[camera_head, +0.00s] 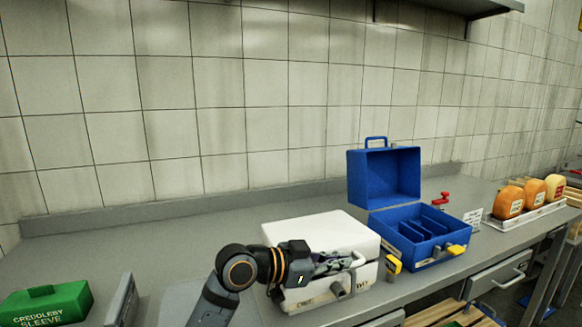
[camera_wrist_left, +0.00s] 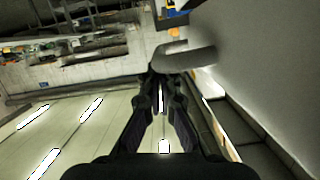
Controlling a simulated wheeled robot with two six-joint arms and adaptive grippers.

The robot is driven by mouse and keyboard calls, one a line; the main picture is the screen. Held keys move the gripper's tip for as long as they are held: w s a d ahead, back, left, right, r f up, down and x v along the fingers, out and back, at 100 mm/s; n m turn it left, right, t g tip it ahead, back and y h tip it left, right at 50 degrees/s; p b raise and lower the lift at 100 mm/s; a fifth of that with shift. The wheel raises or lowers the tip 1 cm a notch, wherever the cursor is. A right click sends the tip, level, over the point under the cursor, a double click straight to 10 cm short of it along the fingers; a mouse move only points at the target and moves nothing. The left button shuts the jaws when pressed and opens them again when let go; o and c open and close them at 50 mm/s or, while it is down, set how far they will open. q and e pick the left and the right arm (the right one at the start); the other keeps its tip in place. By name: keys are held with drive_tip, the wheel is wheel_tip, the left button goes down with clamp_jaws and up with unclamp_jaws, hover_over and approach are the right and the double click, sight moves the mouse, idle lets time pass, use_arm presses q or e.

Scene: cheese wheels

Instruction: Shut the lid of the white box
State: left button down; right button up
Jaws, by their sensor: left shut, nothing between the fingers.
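The white box (camera_head: 315,228) stands on the grey counter near its front edge, its lid lying over the top, roughly level. My arm covers much of its front, so I cannot tell whether a gap is left under the lid. In the left wrist view the closed fingertips (camera_wrist_left: 159,78) are beside a pale rounded handle (camera_wrist_left: 185,58) on a large smooth pale surface (camera_wrist_left: 265,70). I cannot tell whether they touch it. My right gripper is not in view.
An open blue box (camera_head: 385,177) with its lid raised stands right of the white box. Orange and yellow cheese wheels (camera_head: 508,203) sit on a tray further right. A green box (camera_head: 48,303) is at the far left.

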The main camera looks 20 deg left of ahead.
use_arm(q)
drive_tip(key=shift+s+d+f+m+b, duration=0.15)
drive_tip(key=shift+f+b, duration=0.1)
drive_tip(key=shift+f, duration=0.25)
drive_tip(key=shift+s+d+f+m+b, duration=0.15)
drive_tip(key=shift+f+b, duration=0.1)
drive_tip(key=shift+f, duration=0.25)
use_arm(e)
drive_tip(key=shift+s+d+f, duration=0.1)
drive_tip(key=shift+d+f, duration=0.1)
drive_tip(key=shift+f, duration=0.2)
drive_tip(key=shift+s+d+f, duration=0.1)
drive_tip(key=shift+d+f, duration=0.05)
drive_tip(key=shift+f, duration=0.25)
use_arm(q)
drive_tip(key=shift+a+f, duration=0.1)
